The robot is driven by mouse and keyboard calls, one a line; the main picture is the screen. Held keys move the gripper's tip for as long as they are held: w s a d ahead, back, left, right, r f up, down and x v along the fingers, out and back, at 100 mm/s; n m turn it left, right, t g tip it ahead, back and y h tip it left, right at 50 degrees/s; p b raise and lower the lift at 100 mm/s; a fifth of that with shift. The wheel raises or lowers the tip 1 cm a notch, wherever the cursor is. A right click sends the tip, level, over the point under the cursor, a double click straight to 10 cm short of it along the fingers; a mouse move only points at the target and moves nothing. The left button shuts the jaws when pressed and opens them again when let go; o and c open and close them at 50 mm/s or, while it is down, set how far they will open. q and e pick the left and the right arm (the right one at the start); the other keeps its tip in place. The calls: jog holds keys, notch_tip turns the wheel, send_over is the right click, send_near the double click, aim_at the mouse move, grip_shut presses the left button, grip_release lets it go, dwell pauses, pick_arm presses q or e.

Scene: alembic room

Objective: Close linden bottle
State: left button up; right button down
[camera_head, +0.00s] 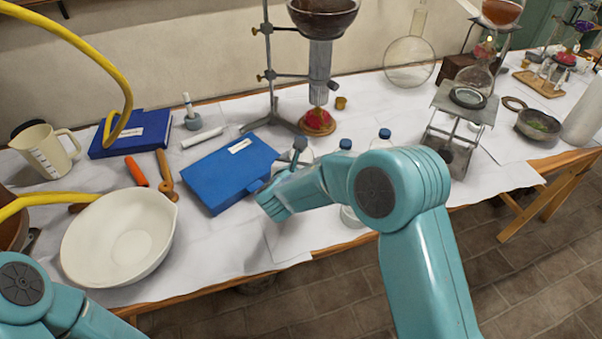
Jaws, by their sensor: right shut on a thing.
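My right arm reaches in from the lower right, and its gripper (278,196) is beside the right end of the blue box. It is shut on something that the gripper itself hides. Just behind it a small grey-blue top (300,143) stands up above what looks like clear glass. Two glass bottles with blue caps, one nearer (346,144) and one farther right (385,134), stand behind my forearm, which hides most of them. No label reads as linden, so I cannot tell which bottle it is. Of my left arm only links show at the lower left.
A blue box (228,170) lies left of my right gripper. A large white bowl (120,238) and a measuring jug (46,152) stand at the left. A metal stand (268,70) rises behind. A burner stand (460,115) is right. White paper in front of the blue box is clear.

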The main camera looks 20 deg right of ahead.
dwell(0.3)
notch_tip(320, 180, down, 4)
jog(key=shift+f, duration=0.15)
